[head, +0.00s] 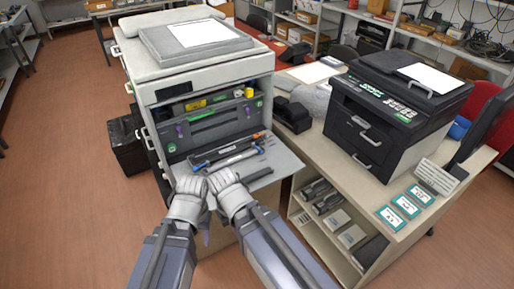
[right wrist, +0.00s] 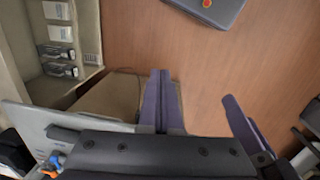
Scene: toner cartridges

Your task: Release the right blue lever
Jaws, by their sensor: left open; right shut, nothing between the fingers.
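A printer with its front door (head: 285,165) folded down stands at the centre of the head view. A long dark cartridge (head: 228,157) lies on the door, with a small blue part (head: 257,148) near its right end and another blue part (head: 201,167) near its left end. A blue part with orange bits (right wrist: 54,161) shows at the lower left of the right wrist view. My left gripper (head: 205,230) is open and empty in front of the door. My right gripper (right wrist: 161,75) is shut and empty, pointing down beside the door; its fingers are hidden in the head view.
A black printer (head: 395,110) stands on the bench at the right, above shelves holding several boxes. A dark bin (head: 128,145) is left of the open printer. The floor at left is clear.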

